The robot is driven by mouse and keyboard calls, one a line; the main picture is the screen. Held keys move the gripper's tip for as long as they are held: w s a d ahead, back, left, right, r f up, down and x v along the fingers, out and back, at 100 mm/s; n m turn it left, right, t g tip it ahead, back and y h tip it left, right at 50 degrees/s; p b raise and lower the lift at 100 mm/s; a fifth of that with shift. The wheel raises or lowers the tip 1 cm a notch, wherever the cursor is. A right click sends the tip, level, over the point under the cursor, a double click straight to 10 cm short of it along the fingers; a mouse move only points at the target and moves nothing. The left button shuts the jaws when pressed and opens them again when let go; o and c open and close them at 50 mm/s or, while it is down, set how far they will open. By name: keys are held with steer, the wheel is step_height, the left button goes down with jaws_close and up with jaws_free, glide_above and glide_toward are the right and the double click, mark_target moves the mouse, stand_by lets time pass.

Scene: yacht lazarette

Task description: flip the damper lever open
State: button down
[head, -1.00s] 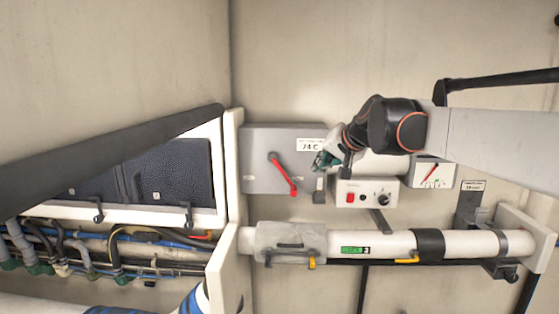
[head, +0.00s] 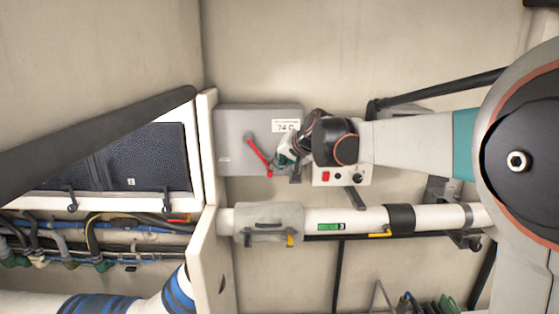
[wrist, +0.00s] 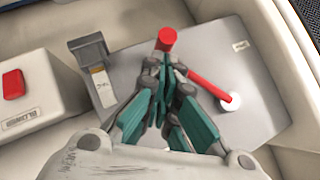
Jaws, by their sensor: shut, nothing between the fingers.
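The red damper lever (head: 258,155) is on a grey box (head: 230,130) with a "74 C" label. It slants from a pivot at upper left down to its free end at lower right. My gripper (head: 284,160) is just right of the lever's lower half. In the wrist view the lever's red end (wrist: 166,40) shows beyond my shut fingers (wrist: 165,72), and its pale pivot (wrist: 230,101) lies to the right. The fingers hide part of the lever's middle. I cannot tell whether they touch it. Nothing is held between them.
A white control box with a red switch (head: 326,176) is close right of my gripper; the switch also shows in the wrist view (wrist: 13,84). A small grey latch-like block (wrist: 88,48) stands between. A white pipe (head: 360,219) runs below. A white panel edge (head: 207,150) borders the left.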

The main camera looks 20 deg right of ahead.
steer(key=shift+f, duration=0.1)
steer(key=shift+a+f+b, duration=0.1)
steer(key=shift+f+b, duration=0.15)
steer(key=shift+b, duration=0.25)
steer(key=shift+a+f+m+t+y+b, duration=0.1)
steer(key=shift+f+m+t+y+b, duration=0.1)
steer(key=shift+m+t+y+b, duration=0.15)
steer(key=w+a+f+m+t+y+b, duration=0.1)
steer(key=a+f+m+t+y+b, duration=0.1)
steer(key=a+b, duration=0.3)
steer(key=w+a+f+m+t+y+b, duration=0.2)
steer(key=a+m+t+y+b, duration=0.1)
steer(key=b, duration=0.4)
steer(key=shift+a+m+y, duration=0.35)
steer(key=shift+a+y, duration=0.1)
steer(key=shift+a, duration=0.85)
steer(key=shift+f, duration=0.1)
